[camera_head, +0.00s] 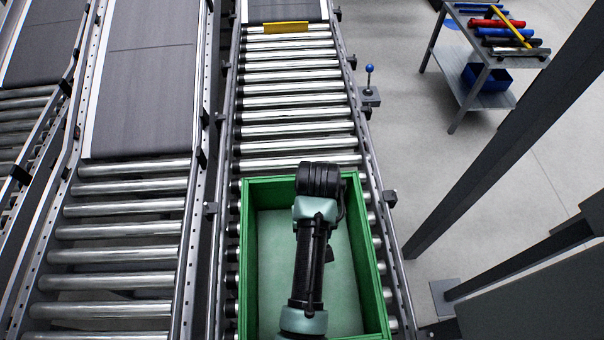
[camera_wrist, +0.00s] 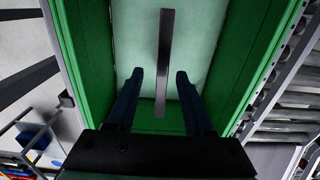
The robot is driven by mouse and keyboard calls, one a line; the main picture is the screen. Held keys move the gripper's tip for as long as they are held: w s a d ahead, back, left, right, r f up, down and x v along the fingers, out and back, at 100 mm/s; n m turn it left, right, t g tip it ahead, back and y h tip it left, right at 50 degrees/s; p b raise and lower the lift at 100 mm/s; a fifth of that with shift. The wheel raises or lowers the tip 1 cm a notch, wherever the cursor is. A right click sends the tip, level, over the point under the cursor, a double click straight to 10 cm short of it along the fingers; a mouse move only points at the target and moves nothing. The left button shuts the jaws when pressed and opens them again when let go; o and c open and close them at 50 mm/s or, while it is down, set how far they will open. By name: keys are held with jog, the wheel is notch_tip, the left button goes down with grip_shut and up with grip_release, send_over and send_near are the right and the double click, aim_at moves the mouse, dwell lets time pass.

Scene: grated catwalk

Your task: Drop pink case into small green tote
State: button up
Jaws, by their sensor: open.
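The green tote (camera_head: 250,262) sits on the roller conveyor under my arm, with a pale green floor. Its green walls also fill much of the wrist view (camera_wrist: 85,50). My gripper (camera_wrist: 160,74) is open over the tote, its two dark fingers apart. A narrow dark bar-like thing (camera_wrist: 165,50) shows against the tote's floor, between and beyond the fingertips, with a gap on both sides. It looks dark grey-brown; I cannot tell if it is the pink case seen edge-on. No clearly pink thing shows. In the head view my arm hides the gripper and part of the tote's inside.
Rollers (camera_head: 295,115) run beyond the tote, with a yellow piece (camera_head: 286,27) at their far end. Another conveyor (camera_head: 125,225) lies to the left. A blue-knobbed lever (camera_head: 369,75) and a grey cart (camera_head: 480,85) with coloured items stand right. Dark posts (camera_head: 500,130) rise at right.

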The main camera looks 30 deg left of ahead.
notch_tip(320, 180, up, 11)
jog(key=p, duration=0.4)
jog(key=shift+p, duration=0.4)
jog(key=w+r+m+t+y+b, duration=0.2)
jog(key=w+r+t+b, duration=0.2)
jog(key=w+r+t, duration=0.65)
jog(key=w+d+r+m+t+y+b, duration=0.1)
jog(key=w+d+r+t, duration=0.15)
jog(key=r, duration=0.75)
jog(key=w+d+r+m+t+b, duration=0.1)
jog(key=w+d+r+t, duration=0.2)
jog(key=r, duration=0.7)
jog(key=s+d+r+m+t+h+b, duration=0.1)
jog(key=s+d+r+t, duration=0.2)
jog(key=s+r+t, duration=0.2)
jog(key=s+d+r+m+t+h+b, duration=0.1)
jog(key=s+d+r+t, duration=0.3)
jog(key=s+r, duration=0.6)
notch_tip(320, 180, up, 7)
jog(key=shift+s+r+m+t+h+b, duration=0.1)
jog(key=shift+s+m+t+h+b, duration=0.35)
jog(key=shift+t, duration=0.75)
jog(key=shift+w, duration=0.1)
